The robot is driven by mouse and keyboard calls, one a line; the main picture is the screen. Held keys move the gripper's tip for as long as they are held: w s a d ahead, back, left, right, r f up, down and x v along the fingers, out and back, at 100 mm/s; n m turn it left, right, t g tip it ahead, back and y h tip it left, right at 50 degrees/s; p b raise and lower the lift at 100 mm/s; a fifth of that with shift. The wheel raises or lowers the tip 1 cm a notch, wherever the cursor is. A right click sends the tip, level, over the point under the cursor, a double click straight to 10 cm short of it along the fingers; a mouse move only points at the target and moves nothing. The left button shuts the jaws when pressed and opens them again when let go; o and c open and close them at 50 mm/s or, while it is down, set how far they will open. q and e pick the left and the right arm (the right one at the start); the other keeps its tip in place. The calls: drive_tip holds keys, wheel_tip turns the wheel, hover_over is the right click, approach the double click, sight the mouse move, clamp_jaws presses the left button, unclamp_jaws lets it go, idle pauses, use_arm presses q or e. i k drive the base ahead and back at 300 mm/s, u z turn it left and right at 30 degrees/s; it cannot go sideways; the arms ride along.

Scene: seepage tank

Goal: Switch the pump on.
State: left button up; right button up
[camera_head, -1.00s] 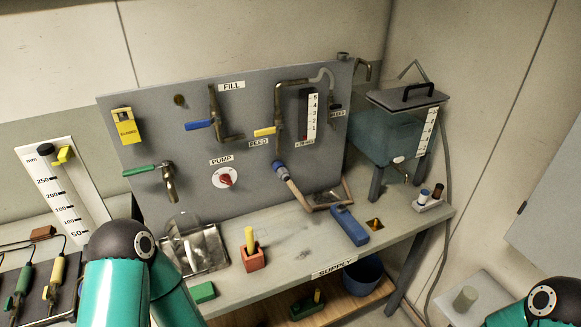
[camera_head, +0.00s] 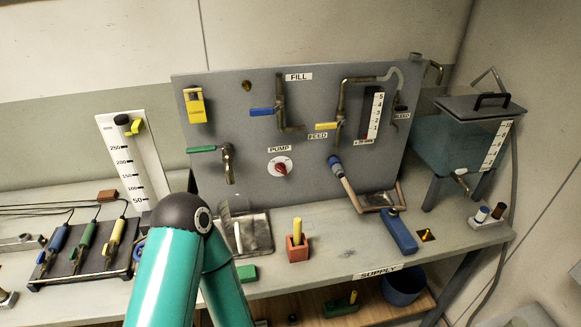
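The pump switch (camera_head: 281,168) is a red rotary knob on a white round dial, under the PUMP label (camera_head: 279,149) on the grey panel (camera_head: 330,110). Its pointer is tilted; I cannot tell from the dial whether that is on or off. My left arm, teal with a dark joint, stands at the lower middle left, in front of the bench and below the knob. Its gripper is not visible. My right arm and gripper are out of view. Nothing touches the knob.
A green-handled tap (camera_head: 226,160) is left of the knob. Blue (camera_head: 262,112) and yellow (camera_head: 326,126) valve handles sit above it. A red block with a yellow peg (camera_head: 297,246) and a blue object (camera_head: 398,231) stand on the bench below. The space before the knob is clear.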

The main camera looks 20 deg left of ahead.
sight(280, 167)
drive_tip(key=z, duration=0.8)
drive_tip(key=k, duration=1.65)
drive_tip(key=u, duration=0.35)
drive_tip(key=i, duration=1.05)
drive_tip(key=z, duration=0.05)
